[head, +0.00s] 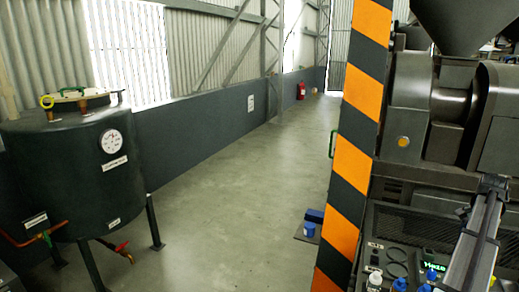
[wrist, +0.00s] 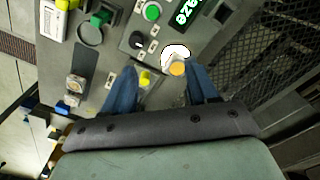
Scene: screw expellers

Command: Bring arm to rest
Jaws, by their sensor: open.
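My gripper (wrist: 163,85) shows in the wrist view with two blue fingers spread apart, open and with nothing held between them. The fingers point at a grey control panel (wrist: 115,55). A yellow button with a white ring (wrist: 177,66) appears between the fingers, close to the right one. A smaller yellow knob (wrist: 146,78) appears beside the left finger. I cannot tell whether the fingertips touch the panel. In the head view the panel area, with a green-lit display (head: 434,266), is at the bottom right; my gripper is not clearly made out there.
The panel also bears a green button (wrist: 152,12), a black knob (wrist: 138,41) and a large round dark control (wrist: 90,33). A dark mesh guard (wrist: 265,70) is to the right. A striped post (head: 352,155) stands beside the machine. A black tank (head: 70,165) is at left; open floor (head: 220,190) lies between.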

